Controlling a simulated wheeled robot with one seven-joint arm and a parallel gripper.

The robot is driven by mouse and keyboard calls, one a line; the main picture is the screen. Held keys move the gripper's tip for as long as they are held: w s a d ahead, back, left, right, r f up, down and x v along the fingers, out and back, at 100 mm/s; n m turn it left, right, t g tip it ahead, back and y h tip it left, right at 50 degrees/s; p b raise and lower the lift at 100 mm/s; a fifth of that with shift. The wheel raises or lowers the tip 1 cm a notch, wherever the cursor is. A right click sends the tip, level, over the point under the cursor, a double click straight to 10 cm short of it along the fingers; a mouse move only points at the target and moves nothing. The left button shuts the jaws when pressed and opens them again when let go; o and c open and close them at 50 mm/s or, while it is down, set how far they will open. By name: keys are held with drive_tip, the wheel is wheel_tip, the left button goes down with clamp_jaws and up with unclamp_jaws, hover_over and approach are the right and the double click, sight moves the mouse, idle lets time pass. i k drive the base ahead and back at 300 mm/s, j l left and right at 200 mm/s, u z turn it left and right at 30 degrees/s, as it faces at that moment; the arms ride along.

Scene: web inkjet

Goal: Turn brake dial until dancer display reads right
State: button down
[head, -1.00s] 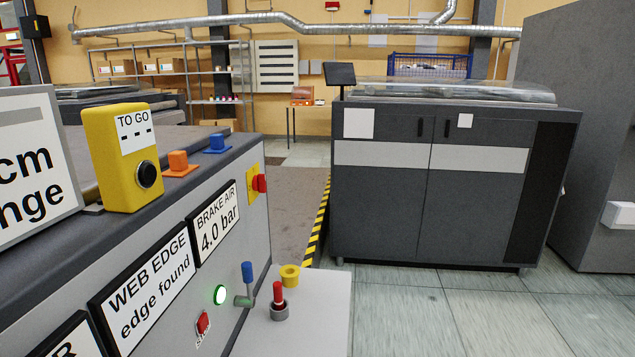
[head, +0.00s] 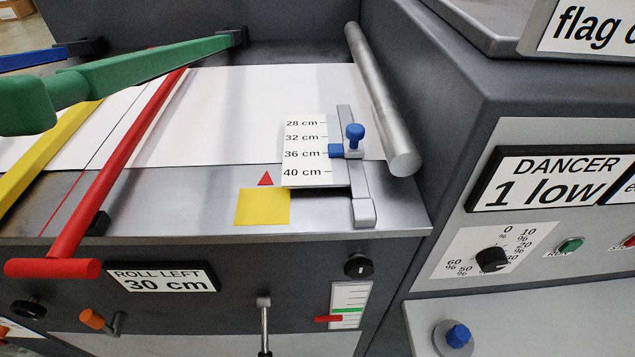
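The dancer display (head: 548,183) is a black-framed white sign on the grey machine at the right and reads "1 low". The brake dial (head: 491,259) is a black knob on a white plate below it. Percent marks ring the knob from 0 at the top, through 10 and 20 at the right, to 50 and 60 at the lower left. The knob's exact setting is too small to tell. My gripper is not in view.
A green button (head: 570,245) sits right of the dial. A blue knob (head: 457,336) stands on the pale ledge below. At the left are green (head: 140,68), red (head: 120,165) and yellow (head: 55,150) bars over a white web (head: 240,105). The roll sign (head: 165,282) reads "30 cm".

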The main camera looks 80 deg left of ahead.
sight(493, 259)
drive_tip(key=k+u, duration=0.1)
drive_tip(key=u, duration=0.25)
drive_tip(key=k+u, duration=0.1)
drive_tip(key=u, duration=0.3)
drive_tip(key=k+u, duration=0.1)
drive_tip(key=u, duration=0.25)
drive_tip(key=i+l+u, duration=0.55)
drive_tip(key=k+l+z, duration=0.15)
drive_tip(key=z, duration=0.25)
